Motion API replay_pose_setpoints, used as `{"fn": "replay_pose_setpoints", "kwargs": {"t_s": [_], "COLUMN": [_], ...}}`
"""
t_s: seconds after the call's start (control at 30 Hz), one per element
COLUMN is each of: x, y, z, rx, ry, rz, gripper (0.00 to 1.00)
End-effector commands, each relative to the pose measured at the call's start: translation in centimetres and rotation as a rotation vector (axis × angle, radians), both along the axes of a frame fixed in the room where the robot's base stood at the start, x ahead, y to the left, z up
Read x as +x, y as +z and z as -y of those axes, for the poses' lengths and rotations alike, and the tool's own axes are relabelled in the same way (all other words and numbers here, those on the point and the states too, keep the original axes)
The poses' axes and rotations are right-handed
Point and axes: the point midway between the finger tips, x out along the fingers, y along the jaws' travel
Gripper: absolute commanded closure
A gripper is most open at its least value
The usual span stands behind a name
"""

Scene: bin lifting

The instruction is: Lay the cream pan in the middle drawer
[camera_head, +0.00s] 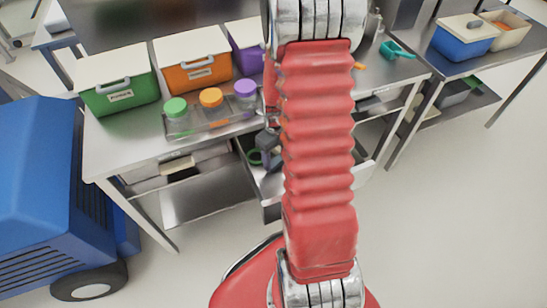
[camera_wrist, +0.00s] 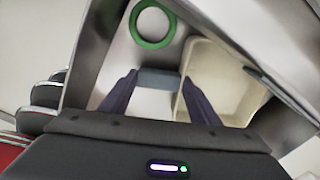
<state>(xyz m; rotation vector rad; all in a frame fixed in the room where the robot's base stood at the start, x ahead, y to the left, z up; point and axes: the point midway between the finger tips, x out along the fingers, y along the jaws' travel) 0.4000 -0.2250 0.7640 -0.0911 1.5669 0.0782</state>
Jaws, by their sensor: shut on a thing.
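The cream pan (camera_wrist: 232,88) is a shallow, light tray on the right in the wrist view, inside the drawer's outline. My gripper (camera_wrist: 160,78) points down into the open middle drawer (camera_head: 270,213). Its two dark fingers are on either side of a grey block (camera_wrist: 159,79) beside the pan's left wall. This block looks like the pan's handle, though the join is unclear. The right finger overlaps the pan's wall. Whether the pan touches the drawer floor is unclear. In the head view my arm hides the pan.
A green ring (camera_wrist: 153,23) lies in the drawer, above my fingers in the wrist view. The steel table (camera_head: 120,145) carries a green bin (camera_head: 118,92), an orange bin (camera_head: 192,72) and several lidded jars (camera_head: 211,102). A blue machine (camera_head: 40,190) stands at left.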

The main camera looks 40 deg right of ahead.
Motion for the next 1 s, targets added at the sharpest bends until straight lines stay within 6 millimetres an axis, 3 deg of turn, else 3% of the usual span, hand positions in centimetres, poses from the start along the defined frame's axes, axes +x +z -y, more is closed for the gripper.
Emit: {"fn": "replay_pose_setpoints", "kwargs": {"t_s": [0.03,0.07,0.3,0.67,1.0], "x": [0.0,0.0,0.0,0.0,0.1], "y": [-0.1,-0.1,-0.1,0.2,3.6], "z": [0.0,0.0,0.0,0.0,0.0], "rx": [0.0,0.0,0.0,0.0,-0.001], "ry": [0.0,0.0,0.0,0.001,0.001], "rz": [0.0,0.0,0.0,0.0,0.002], "gripper": [0.67,0.42,0.25,0.25,0.25]}}
